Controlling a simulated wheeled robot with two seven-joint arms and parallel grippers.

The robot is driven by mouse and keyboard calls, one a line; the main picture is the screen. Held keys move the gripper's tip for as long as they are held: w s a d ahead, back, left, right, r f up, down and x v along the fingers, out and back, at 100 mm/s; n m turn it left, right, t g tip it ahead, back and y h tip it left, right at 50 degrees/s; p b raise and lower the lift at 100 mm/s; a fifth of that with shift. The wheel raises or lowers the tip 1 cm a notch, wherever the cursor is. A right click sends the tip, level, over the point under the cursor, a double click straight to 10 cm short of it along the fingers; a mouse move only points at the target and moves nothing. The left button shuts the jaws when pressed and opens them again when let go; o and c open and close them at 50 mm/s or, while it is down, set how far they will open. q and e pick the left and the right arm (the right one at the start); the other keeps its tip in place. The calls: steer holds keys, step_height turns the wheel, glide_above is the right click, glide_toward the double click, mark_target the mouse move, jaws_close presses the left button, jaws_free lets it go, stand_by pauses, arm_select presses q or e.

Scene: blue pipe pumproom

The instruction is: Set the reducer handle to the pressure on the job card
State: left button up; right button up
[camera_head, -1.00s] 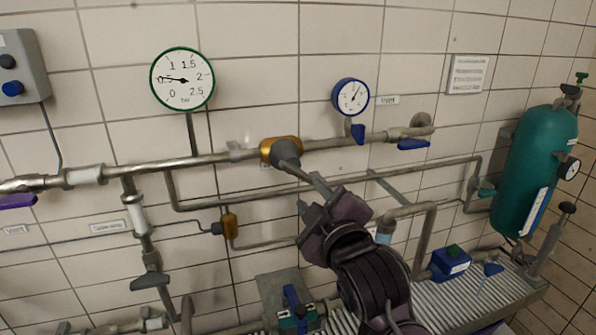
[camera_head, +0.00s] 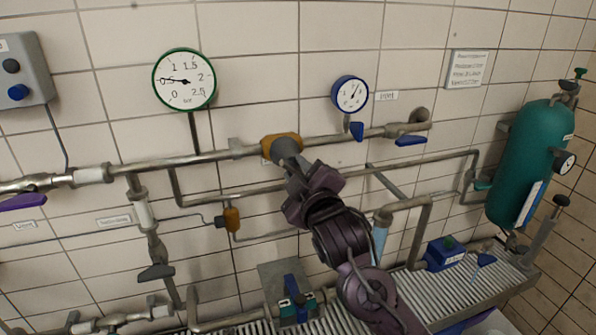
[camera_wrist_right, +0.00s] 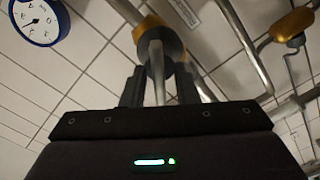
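The reducer (camera_head: 270,147) is a brass body on the upper pipe with a grey knob and bar handle facing me. In the right wrist view, the brass reducer (camera_wrist_right: 152,28) is straight ahead and its grey handle bar (camera_wrist_right: 157,76) stands between my fingers. My right gripper (camera_head: 293,170) is at the handle; in the wrist view its fingers (camera_wrist_right: 160,88) are open, one each side of the bar, with gaps showing. The green-rimmed gauge (camera_head: 184,80) reads about 0.5 bar. The job card (camera_head: 466,70) is on the wall; its text is too small to read surely. My left gripper is out of view.
A blue-rimmed gauge (camera_head: 350,94) and a blue inlet lever (camera_head: 410,140) are right of the reducer. A lower pipe with a small brass fitting (camera_head: 232,219) runs beneath. A green tank (camera_head: 530,165) stands at the right, above a ribbed shelf (camera_head: 408,292).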

jaws_close()
steer(key=m, duration=0.3)
steer(key=shift+o, duration=0.9)
jaws_free()
steer(key=shift+s, duration=0.1)
steer(key=b+v, duration=0.3)
steer(key=v, duration=0.4)
steer(key=shift+s, duration=0.25)
